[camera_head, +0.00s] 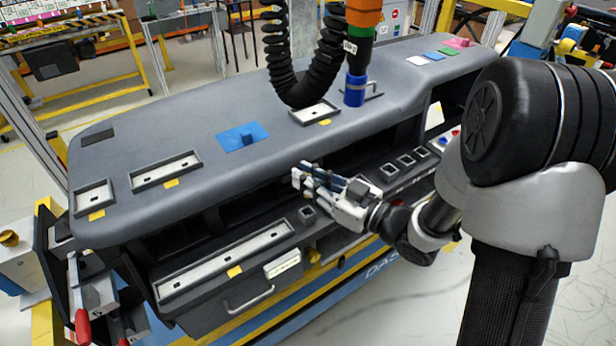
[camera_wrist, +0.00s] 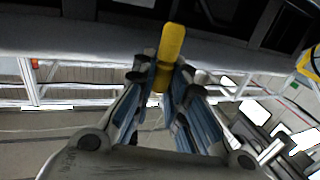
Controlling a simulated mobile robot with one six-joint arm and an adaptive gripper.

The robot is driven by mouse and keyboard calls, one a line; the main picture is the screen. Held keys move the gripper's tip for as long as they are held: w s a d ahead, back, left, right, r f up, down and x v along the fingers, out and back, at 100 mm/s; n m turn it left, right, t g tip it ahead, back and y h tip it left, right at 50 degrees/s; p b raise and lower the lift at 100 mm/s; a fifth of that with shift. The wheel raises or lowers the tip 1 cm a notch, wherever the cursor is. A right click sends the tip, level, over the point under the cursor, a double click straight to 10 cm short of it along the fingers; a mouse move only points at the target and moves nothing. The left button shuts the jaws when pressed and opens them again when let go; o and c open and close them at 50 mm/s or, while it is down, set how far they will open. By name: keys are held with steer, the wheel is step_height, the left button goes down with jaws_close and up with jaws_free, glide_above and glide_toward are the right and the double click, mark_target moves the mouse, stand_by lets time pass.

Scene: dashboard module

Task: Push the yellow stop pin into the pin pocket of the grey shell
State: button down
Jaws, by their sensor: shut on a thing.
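The yellow stop pin (camera_wrist: 172,44) stands between my fingertips in the wrist view, its rounded end pointing away from the palm. My gripper (camera_wrist: 165,76) is shut on it. In the head view my gripper (camera_head: 304,178) is in front of the dashboard's long opening, above the lower ledge; the pin cannot be made out there. A large grey dashboard body (camera_head: 225,100) fills the middle of the head view. I cannot tell which part is the grey shell, and I cannot make out the pin pocket. In the wrist view the pin's tip overlaps a grey edge; contact is unclear.
A blue pad (camera_head: 243,137) and several framed recesses lie on the dashboard top. A hanging tool with a blue collar (camera_head: 355,91) is over it. The lower ledge has a long tray (camera_head: 225,260) and small square frames (camera_head: 388,171). The floor at lower right is clear.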

steer(key=shift+f+b, duration=1.55)
steer(key=shift+f, duration=0.5)
steer(key=shift+f+b, duration=0.15)
steer(key=shift+b, duration=0.2)
steer(key=shift+f+b, duration=0.3)
steer(key=shift+f, duration=0.05)
steer(key=shift+f+b, duration=0.55)
steer(key=shift+f, duration=0.05)
steer(key=shift+f+b, duration=0.3)
steer(key=shift+f, duration=0.6)
steer(key=c, duration=1.5)
jaws_free()
